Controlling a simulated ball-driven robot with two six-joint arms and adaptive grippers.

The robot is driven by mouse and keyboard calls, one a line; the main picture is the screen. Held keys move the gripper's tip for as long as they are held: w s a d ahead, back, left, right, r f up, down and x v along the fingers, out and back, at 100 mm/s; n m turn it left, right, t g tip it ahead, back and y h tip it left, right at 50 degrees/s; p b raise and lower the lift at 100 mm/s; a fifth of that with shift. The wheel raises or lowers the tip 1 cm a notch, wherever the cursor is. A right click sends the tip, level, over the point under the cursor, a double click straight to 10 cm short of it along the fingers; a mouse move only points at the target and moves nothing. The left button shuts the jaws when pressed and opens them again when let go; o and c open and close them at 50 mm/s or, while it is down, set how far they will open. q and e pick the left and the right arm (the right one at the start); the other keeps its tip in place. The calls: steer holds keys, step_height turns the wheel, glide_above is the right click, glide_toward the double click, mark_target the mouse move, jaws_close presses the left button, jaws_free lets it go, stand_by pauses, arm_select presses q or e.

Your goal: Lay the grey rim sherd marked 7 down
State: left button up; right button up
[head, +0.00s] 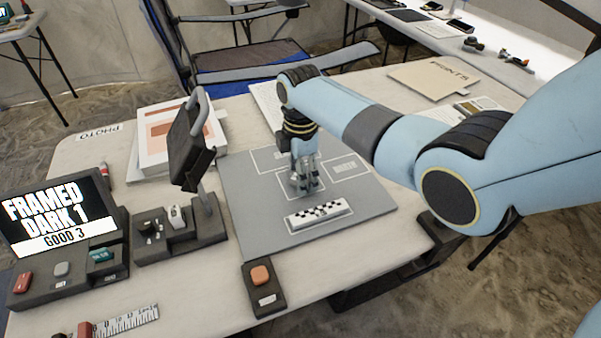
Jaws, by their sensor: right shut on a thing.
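My right gripper (306,186) reaches down over the grey board (253,222) and is low over its middle, at the outlined central field. It is shut on a small grey thing, which fits the grey rim sherd; the fingers hide most of it and no 7 can be read. Whether the sherd touches the board I cannot tell. A black-and-white checkered scale bar (319,214) lies on the board just in front of the gripper. White outlined fields show on the board behind and beside the gripper. My left gripper is not in view.
Left of the board stands a dark device on a stand (190,150). A screen (50,212) reads "FRAMED DARK 1 GOOD 3". A small block with an orange button (260,275) sits at the front. A folder marked PRINTS (433,77) lies at the back right.

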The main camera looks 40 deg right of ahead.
steer(key=o, duration=1.1)
step_height(320, 180, up, 8)
steer(key=shift+f+p, duration=0.15)
steer(key=shift+p, duration=0.5)
